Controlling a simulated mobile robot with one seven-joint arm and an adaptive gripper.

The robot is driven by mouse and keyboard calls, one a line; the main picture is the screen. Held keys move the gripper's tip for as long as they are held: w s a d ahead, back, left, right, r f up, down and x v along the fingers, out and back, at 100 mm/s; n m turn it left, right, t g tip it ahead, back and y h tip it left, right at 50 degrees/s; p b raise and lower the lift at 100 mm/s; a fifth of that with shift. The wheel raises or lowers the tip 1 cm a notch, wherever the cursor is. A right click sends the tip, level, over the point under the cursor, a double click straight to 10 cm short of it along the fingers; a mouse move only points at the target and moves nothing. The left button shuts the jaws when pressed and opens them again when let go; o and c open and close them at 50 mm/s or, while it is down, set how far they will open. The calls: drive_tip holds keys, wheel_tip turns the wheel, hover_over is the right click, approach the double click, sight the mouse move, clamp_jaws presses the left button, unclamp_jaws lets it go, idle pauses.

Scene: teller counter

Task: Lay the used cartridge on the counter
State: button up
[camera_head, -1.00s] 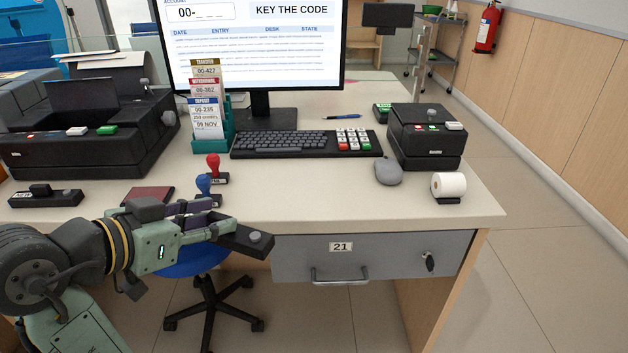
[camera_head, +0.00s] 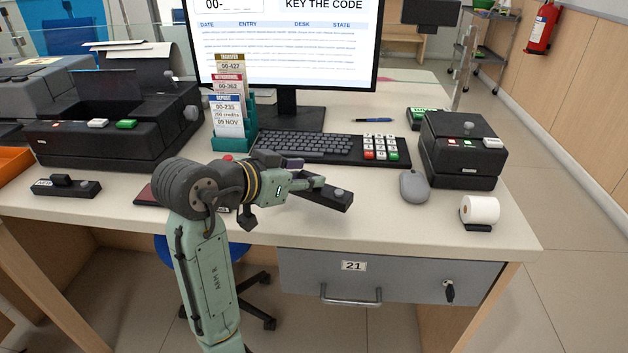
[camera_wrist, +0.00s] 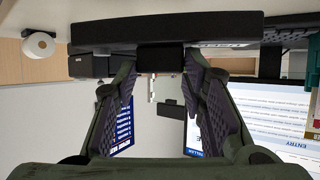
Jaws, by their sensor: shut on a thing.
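I cannot tell whether the cartridge touches the counter. In the wrist view the cartridge (camera_wrist: 165,30) spans the top of the picture, with its middle block between the fingertips of my gripper (camera_wrist: 160,75).
A keyboard (camera_head: 310,147), grey mouse (camera_head: 414,186), paper roll (camera_head: 480,210) and black printer (camera_head: 463,150) stand to the back and right. A teal slip holder (camera_head: 233,132) is behind my arm. The counter front between cartridge and mouse is clear.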

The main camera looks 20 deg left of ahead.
drive_tip(key=w, duration=0.2)
drive_tip(key=shift+w+d+f, duration=0.1)
drive_tip(key=shift+w+d, duration=0.2)
drive_tip(key=shift+d, duration=0.1)
drive_tip(key=shift+w+d+f+p, duration=0.1)
drive_tip(key=shift+w+f+p, duration=0.05)
drive_tip(key=shift+f, duration=0.75)
drive_tip(key=shift+w+f+p, duration=0.15)
drive_tip(key=shift+f, duration=0.75)
drive_tip(key=shift+f, duration=0.15)
drive_tip(key=o, duration=1.2)
drive_tip(key=shift+r, duration=0.2)
drive_tip(key=v, duration=1.2)
drive_tip(key=shift+b, duration=0.35)
